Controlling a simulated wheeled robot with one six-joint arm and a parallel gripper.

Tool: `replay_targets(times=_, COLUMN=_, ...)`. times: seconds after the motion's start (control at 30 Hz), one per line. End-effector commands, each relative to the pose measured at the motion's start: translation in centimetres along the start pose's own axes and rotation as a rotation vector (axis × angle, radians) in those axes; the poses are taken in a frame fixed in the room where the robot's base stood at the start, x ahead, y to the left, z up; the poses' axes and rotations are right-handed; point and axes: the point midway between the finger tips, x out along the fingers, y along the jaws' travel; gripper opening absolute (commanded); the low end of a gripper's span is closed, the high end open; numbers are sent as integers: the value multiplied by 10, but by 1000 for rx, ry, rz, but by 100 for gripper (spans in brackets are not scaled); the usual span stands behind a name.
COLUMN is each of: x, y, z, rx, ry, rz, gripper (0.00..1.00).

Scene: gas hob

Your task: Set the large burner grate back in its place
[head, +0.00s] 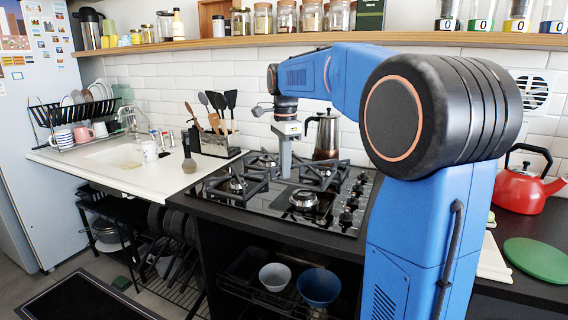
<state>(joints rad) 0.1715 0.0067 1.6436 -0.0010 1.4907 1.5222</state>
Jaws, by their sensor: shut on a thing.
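The black glass gas hob (262,212) is set in the counter at the middle of the head view. My gripper (286,174) points straight down over the middle of the hob, shut on the left part of a black grate (322,178). The fingertips are small here, and I cannot tell whether this grate is raised or touches the hob. A large silver burner (304,200) at the front right of the hob has no grate over it. Another grate (240,190) sits around the front left burner, and one more (262,160) lies at the back.
A steel coffee pot (326,136) stands close behind the hob, right of my gripper. Utensils in a holder (215,142) stand at the back left. Control knobs (350,203) line the hob's right side. A red kettle (522,190) stands far right.

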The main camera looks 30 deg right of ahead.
Motion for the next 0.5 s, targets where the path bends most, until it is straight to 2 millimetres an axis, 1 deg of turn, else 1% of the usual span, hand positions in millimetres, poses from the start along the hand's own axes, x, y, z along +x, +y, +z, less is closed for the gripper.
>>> replay_targets(times=0.5, x=39, y=0, z=0, rx=0, ry=0, rz=1, gripper=0)
